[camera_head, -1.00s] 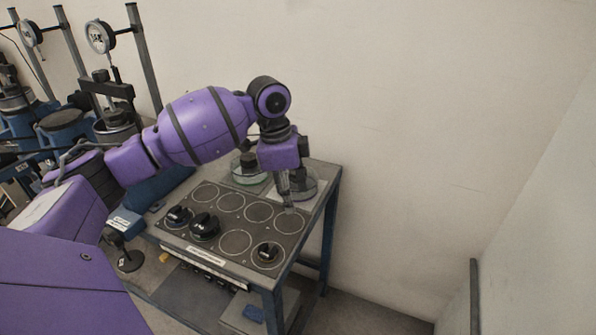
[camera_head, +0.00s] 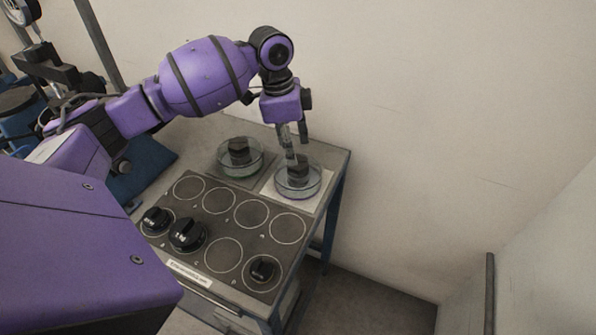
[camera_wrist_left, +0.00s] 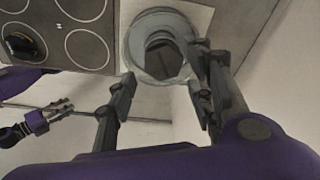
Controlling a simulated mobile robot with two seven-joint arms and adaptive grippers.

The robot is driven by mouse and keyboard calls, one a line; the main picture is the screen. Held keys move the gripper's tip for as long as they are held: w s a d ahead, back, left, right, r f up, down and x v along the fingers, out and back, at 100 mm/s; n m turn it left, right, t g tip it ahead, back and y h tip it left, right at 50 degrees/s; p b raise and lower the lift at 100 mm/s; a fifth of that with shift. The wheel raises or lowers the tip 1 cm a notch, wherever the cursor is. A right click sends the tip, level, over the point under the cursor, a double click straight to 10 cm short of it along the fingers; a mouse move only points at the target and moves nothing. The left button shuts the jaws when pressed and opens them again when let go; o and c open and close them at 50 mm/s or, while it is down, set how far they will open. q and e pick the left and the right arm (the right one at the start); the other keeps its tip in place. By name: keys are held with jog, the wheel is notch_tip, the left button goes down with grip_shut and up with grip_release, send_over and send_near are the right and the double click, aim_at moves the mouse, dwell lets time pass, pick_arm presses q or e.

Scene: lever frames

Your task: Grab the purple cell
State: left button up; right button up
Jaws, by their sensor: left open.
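Two clear round cells with black knobs stand at the back of the bench. The right one, the purple cell (camera_head: 298,186), has a faint purple tint and sits on a pale square. The left, greenish cell (camera_head: 239,162) sits on a darker square. My left gripper (camera_head: 293,146) points down just above the purple cell's knob (camera_head: 298,170), open and apparently empty. In the left wrist view, the open fingers (camera_wrist_left: 162,68) lie either side of the cell's dark knob (camera_wrist_left: 163,58); contact cannot be told.
A dark panel (camera_head: 238,210) with ringed spots lies in front of the cells. Black knobbed weights (camera_head: 187,235) stand on it, one at its right front (camera_head: 262,269). A wall (camera_head: 430,120) rises close behind the bench.

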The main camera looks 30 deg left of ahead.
aim_at(298, 171)
pick_arm(q)
jog(key=f, duration=0.3)
jog(key=d+f, duration=0.1)
jog(key=f, duration=0.5)
jog(key=shift+w+d+f, duration=0.15)
jog(key=shift+w, duration=0.2)
grip_shut()
